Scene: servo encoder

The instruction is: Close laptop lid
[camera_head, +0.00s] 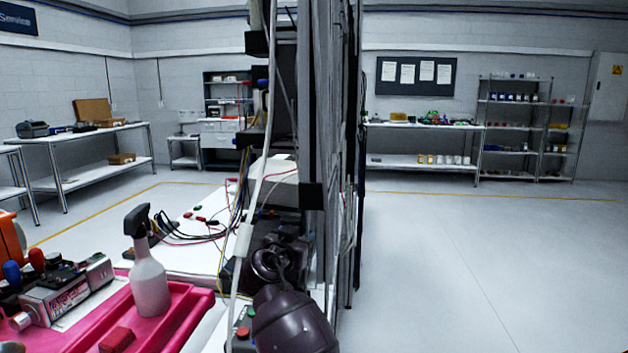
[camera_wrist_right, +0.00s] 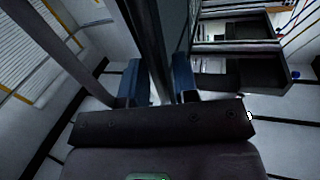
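I cannot make out a laptop or its lid in either view. My right arm, dark purple, comes up from the bottom middle of the head view. Its gripper end is among dark parts and cables there, and I cannot pick out its fingertips. In the right wrist view my right gripper (camera_wrist_right: 158,78) shows two blue fingers standing apart. A grey post (camera_wrist_right: 146,35) passes between or just beyond them; I see no grip on it. My left gripper is in neither view.
A tall rack frame (camera_head: 322,110) with hanging cables stands close in front. A pink tray (camera_head: 195,315) and a spray bottle (camera_head: 150,283) are at lower left, beside a white bench top (camera_head: 190,258) with wires. The floor (camera_head: 470,270) at right is clear.

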